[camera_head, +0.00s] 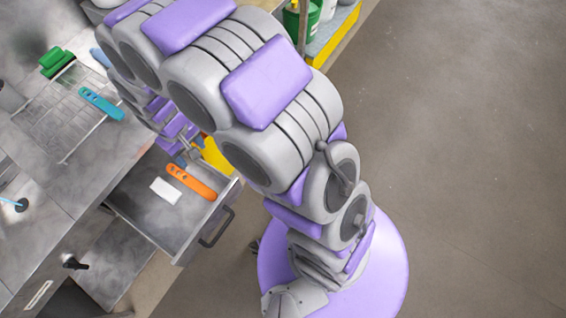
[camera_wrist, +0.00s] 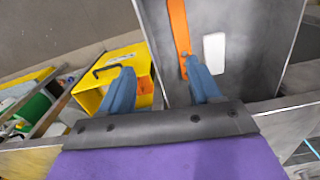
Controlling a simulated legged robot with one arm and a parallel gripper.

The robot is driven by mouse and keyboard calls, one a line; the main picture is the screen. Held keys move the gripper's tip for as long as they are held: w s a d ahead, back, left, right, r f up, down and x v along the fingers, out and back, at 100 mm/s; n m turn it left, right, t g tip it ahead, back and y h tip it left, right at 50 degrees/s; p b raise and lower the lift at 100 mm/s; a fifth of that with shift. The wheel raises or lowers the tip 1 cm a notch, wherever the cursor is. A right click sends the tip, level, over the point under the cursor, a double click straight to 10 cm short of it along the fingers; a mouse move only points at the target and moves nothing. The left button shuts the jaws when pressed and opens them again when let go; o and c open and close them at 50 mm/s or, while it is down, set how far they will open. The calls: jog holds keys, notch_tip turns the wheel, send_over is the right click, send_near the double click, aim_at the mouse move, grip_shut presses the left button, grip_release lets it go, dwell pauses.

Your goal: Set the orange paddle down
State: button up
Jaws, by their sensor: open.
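The orange paddle (camera_head: 191,182) lies in an open metal drawer (camera_head: 150,224), beside a small white block (camera_head: 165,191). The paddle is long and flat with small holes near one end. In the wrist view the orange paddle (camera_wrist: 178,25) runs up and away from my gripper (camera_wrist: 163,88), with its near end close to the right finger. My gripper's two blue fingers are spread wide with nothing held between them. The left finger is over the yellow box, and the right finger is over the drawer. In the head view my arm hides most of the gripper.
A teal paddle (camera_head: 102,104) lies on a wire rack (camera_head: 62,112) on the metal bench, near a green object (camera_head: 56,61). A yellow box (camera_wrist: 108,80) stands just outside the drawer. The floor at right (camera_head: 470,150) is clear.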

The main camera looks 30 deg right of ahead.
jog(key=s+d+r+m, duration=0.2)
jog(key=s+d+r, duration=0.2)
jog(key=d+r, duration=0.4)
jog(key=s+d+r+m, duration=0.1)
jog(key=s+d+r, duration=0.2)
jog(key=s, duration=0.3)
jog(key=s+d+r+m+g, duration=0.1)
jog(key=s+d+r, duration=0.2)
jog(key=s+d, duration=0.2)
jog(key=s+d+r+m, duration=0.1)
jog(key=s+d+r, duration=0.3)
jog(key=s, duration=0.5)
jog(key=shift+s+d, duration=0.25)
jog(key=shift+d, duration=0.05)
jog(key=shift+c, duration=0.2)
